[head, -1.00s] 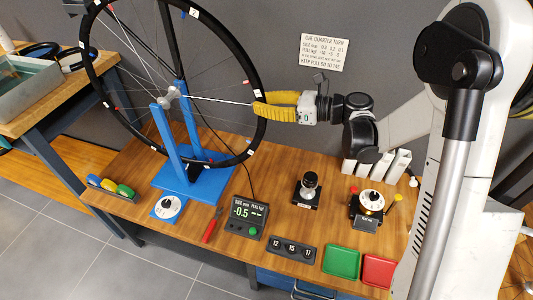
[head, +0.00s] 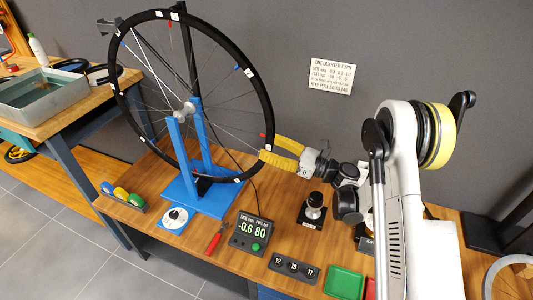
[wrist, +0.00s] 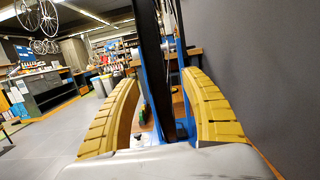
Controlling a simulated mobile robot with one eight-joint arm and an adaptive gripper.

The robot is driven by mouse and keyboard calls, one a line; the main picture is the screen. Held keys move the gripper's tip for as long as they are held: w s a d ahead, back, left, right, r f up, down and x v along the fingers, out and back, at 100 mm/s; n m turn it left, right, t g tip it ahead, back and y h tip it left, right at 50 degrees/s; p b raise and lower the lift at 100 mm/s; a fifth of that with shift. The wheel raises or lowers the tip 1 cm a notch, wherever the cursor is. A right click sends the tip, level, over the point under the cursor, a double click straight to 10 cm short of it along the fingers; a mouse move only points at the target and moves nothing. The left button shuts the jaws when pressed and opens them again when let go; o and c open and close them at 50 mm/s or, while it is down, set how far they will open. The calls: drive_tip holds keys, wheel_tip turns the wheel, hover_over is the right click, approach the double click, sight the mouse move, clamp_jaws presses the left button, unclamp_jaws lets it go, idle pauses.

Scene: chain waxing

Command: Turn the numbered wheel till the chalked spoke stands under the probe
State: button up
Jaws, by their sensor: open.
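The numbered wheel (head: 262,88), a black-rimmed wheel with small white, red and blue tags, stands upright in a blue stand (head: 175,148). A whiter spoke (head: 150,65) runs from the hub toward the upper left; I cannot tell surely whether it is the chalked one. A dark arm (head: 108,25) reaches the rim at the upper left; I cannot tell whether it is the probe. My gripper (head: 268,158), with yellow ribbed fingers, is open at the rim's lower right. In the wrist view the fingers (wrist: 158,105) stand either side of the black rim (wrist: 155,70), apparently apart from it.
A readout box (head: 248,232) shows -0.6 and 80. A red-handled tool (head: 215,240), a black stand with a knob (head: 313,208), a numbered block (head: 295,268) and a green tray (head: 345,283) lie along the bench front. A wall sign (head: 331,76) hangs behind.

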drive_tip(key=v, duration=1)
drive_tip(key=shift+r, duration=0.1)
drive_tip(key=s+a+r+n+g+h, duration=0.1)
drive_tip(key=s+a+r+n+h, duration=0.3)
drive_tip(key=r+n+h, duration=0.45)
drive_tip(key=s+d+n+h, duration=0.5)
drive_tip(key=s+d+n, duration=0.1)
drive_tip(key=s, duration=0.5)
drive_tip(key=s+d+r+n+h, duration=0.1)
drive_tip(key=s+d+n+h, duration=0.4)
drive_tip(key=s, duration=0.6)
drive_tip(key=d+n, duration=0.2)
drive_tip(key=n, duration=0.1)
drive_tip(key=shift+s+r+t, duration=0.2)
drive_tip(key=shift+t, duration=0.1)
